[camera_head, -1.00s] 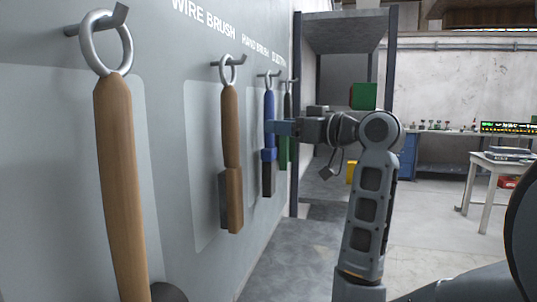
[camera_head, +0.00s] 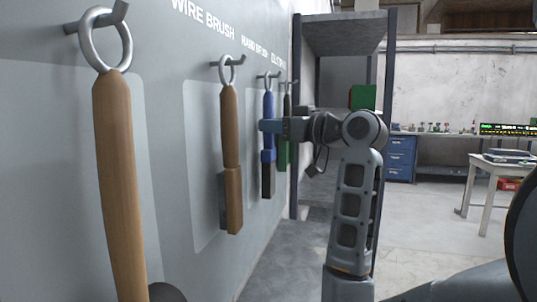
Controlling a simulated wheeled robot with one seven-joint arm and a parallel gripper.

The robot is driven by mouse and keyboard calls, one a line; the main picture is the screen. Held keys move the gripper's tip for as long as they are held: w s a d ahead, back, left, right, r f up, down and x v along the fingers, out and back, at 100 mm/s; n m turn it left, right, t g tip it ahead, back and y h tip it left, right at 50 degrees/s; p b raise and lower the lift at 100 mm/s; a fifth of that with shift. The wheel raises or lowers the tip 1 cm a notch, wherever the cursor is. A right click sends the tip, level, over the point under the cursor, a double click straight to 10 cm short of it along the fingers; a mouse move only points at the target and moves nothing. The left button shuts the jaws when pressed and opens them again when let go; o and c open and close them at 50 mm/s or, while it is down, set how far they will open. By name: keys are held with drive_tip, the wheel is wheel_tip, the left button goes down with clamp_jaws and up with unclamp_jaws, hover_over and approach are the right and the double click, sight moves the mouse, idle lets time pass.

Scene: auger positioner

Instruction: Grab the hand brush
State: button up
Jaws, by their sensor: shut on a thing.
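The hand brush (camera_head: 268,156) is blue with a dark lower end. It hangs upright by a metal ring from a hook on the grey wall panel, below the "HAND BRUSH" lettering. The ring still appears to be over the hook.
A larger wooden-handled tool (camera_head: 118,180) hangs nearest. A tall shelf (camera_head: 343,35) stands beyond. Floor (camera_head: 420,235) is open at right.

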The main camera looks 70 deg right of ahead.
clamp_jaws()
drive_tip(key=shift+r, duration=0.1)
